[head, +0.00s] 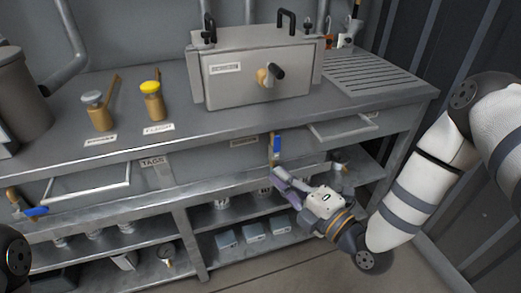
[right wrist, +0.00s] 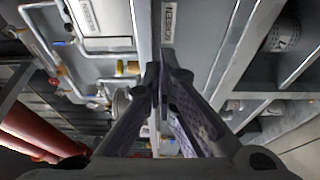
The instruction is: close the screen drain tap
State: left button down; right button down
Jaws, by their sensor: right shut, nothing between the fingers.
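A tap with a blue lever (head: 277,146) and a brass body is on the front of the bench below the grey box. Its lever stands upright in the picture, roughly in line with the body. A small label (head: 244,142) is left of it, too small to read surely. My right gripper (head: 278,179) is shut and empty, just below the tap; whether it touches the tap cannot be told. In the right wrist view its fingertips (right wrist: 168,68) are together below a label (right wrist: 169,22). My left gripper is out of view.
A second blue-levered tap (head: 36,211) is at the far left. The grey box (head: 250,85) with a knob stands on the bench (head: 205,128).

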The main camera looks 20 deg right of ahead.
aim_at(277, 148)
jog(key=shift+w+d+f, duration=0.1)
